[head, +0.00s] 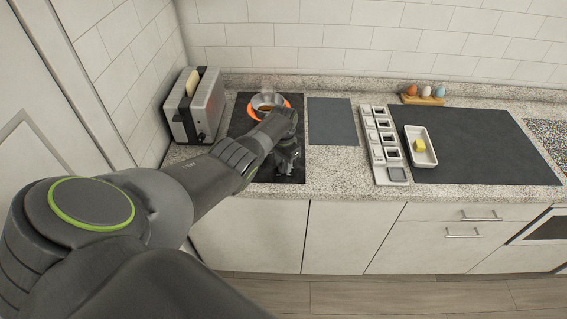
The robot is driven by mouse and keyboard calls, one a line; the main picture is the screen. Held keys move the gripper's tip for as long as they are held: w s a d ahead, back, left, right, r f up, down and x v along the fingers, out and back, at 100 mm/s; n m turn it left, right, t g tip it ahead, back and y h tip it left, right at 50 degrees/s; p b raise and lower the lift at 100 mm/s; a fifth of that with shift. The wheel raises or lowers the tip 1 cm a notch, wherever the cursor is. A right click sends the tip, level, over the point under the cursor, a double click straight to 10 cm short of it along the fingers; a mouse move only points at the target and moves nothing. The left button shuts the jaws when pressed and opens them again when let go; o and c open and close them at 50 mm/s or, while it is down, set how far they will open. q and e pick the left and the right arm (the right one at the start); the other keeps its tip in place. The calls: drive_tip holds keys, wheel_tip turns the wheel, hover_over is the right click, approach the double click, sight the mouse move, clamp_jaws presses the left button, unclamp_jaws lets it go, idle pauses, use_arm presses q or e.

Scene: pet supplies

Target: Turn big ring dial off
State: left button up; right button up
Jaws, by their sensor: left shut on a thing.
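The black hob (240,117) lies on the counter at the left. Its big ring (252,111) glows orange under a small metal pan (267,101) with brown contents. My left arm reaches across the hob from the left. My left gripper (287,168) points down at the front right part of the hob, where it is shut on what seems to be the big ring dial. The dial itself is hidden behind the gripper, so its setting cannot be read. My right gripper is out of view.
A toaster (193,107) with bread stands left of the hob. Right of it lie a bare grey mat (331,121), a white compartment rack (377,153), a white dish (420,158) with butter (419,145), and an egg holder (423,100). The large dark mat (490,150) is mostly clear.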

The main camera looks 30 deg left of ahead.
sight(283, 163)
use_arm(q)
drive_tip(key=shift+r, duration=0.1)
drive_tip(key=o, duration=1)
drive_tip(key=shift+r, duration=0.35)
wheel_tip(283, 163, up, 6)
drive_tip(key=shift+f+p, duration=0.2)
drive_tip(key=shift+p, duration=0.45)
wheel_tip(283, 163, up, 11)
drive_tip(key=shift+r+b, duration=0.1)
drive_tip(key=shift+b, duration=1)
